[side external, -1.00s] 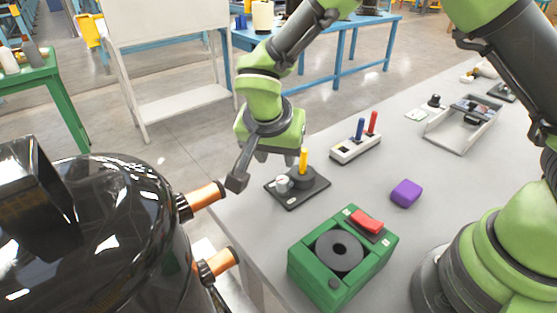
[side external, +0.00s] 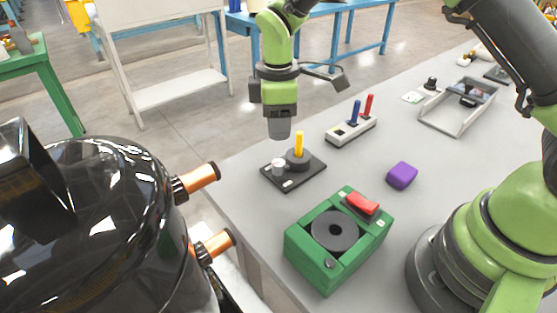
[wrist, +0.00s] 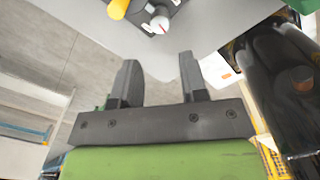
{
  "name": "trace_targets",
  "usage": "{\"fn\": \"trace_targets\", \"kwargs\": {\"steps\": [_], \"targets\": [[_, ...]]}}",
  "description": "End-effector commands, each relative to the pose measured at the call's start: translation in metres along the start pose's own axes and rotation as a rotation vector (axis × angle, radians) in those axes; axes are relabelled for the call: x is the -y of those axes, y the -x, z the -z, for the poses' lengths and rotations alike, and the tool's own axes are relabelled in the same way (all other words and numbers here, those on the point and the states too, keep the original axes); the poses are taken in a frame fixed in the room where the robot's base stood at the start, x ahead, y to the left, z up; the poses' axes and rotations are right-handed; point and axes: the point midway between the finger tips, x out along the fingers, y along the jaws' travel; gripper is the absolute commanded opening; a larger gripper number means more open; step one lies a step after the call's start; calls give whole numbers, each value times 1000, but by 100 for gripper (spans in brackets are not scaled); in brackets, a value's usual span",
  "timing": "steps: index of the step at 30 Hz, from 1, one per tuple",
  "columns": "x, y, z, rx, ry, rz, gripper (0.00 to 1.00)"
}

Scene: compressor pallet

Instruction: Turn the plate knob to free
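A dark plate (side external: 268,180) on the grey table carries a small white knob (side external: 278,167) and an upright yellow lever (side external: 299,144) on a round dark base. In the wrist view the knob (wrist: 159,24) shows at the top edge with a red mark on its face, beside the yellow lever (wrist: 118,8). My gripper (side external: 279,136) points down above the plate, apart from the knob. In the wrist view my gripper (wrist: 160,62) has its two fingers spread with nothing between them. Which label the knob points to is too small to read.
Behind stands a white switch block (side external: 350,131) with blue and red levers. A green box (side external: 318,270) with a red switch and a purple block (side external: 402,175) stand nearer. A black tank (side external: 110,220) with copper-coloured stubs is at left, beyond the table edge.

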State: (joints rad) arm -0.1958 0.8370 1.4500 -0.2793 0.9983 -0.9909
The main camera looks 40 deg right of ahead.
Motion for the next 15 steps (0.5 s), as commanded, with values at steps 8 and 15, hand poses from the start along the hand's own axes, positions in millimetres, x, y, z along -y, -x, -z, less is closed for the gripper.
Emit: {"fn": "trace_targets", "kwargs": {"steps": [8,15], "targets": [[0,-21,-1,-4,55,11,40],[0,-66,0,-3,53,10,40]]}}
